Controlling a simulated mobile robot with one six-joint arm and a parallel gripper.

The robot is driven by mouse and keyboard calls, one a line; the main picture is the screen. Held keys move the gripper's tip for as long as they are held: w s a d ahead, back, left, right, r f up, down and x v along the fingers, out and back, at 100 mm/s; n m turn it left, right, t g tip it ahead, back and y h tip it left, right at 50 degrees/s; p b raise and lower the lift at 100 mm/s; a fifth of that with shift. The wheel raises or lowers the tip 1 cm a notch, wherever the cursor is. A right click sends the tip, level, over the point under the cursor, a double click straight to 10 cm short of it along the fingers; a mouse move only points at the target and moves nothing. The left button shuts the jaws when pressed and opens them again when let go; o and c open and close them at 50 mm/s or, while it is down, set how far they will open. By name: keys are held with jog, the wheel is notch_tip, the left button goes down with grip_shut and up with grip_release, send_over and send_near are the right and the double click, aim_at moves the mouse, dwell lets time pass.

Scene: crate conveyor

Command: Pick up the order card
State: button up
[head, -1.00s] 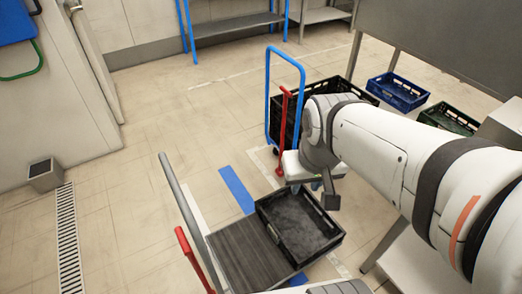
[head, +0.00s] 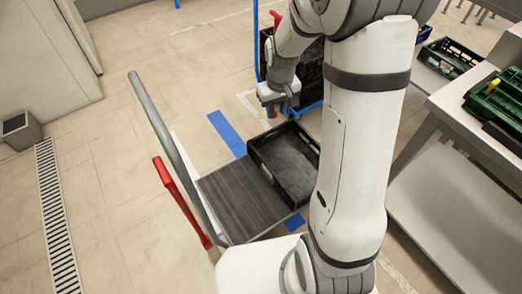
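I cannot make out an order card in the head view. My gripper (head: 282,108) points down above the far end of a black crate (head: 262,172). It is small and partly dark here, so I cannot tell whether its fingers are open, shut or holding anything. The black crate is open-topped, looks empty and sits on a dark ribbed platform cart (head: 238,205) with a grey push bar (head: 160,130). My arm hides part of the floor and things to the right of the crate.
A red lever (head: 182,203) stands beside the cart. A second cart with black crates (head: 312,85) stands behind my gripper. At right, a steel table (head: 450,105) carries a green crate (head: 500,105) with a yellow part.

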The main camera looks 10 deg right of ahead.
jog(key=w+f+n+b, duration=0.1)
jog(key=w+f+b, duration=0.2)
jog(key=f, duration=0.7)
jog(key=w+f+b, duration=0.3)
jog(key=f, duration=0.7)
jog(key=n+g+b, duration=0.1)
jog(key=b, duration=0.4)
send_over(267, 169)
notch_tip(267, 169, down, 19)
notch_tip(267, 169, down, 6)
jog(key=b, duration=0.2)
jog(key=shift+r+b, duration=0.25)
jog(key=shift+b, duration=0.15)
jog(key=shift+r, duration=0.1)
grip_shut()
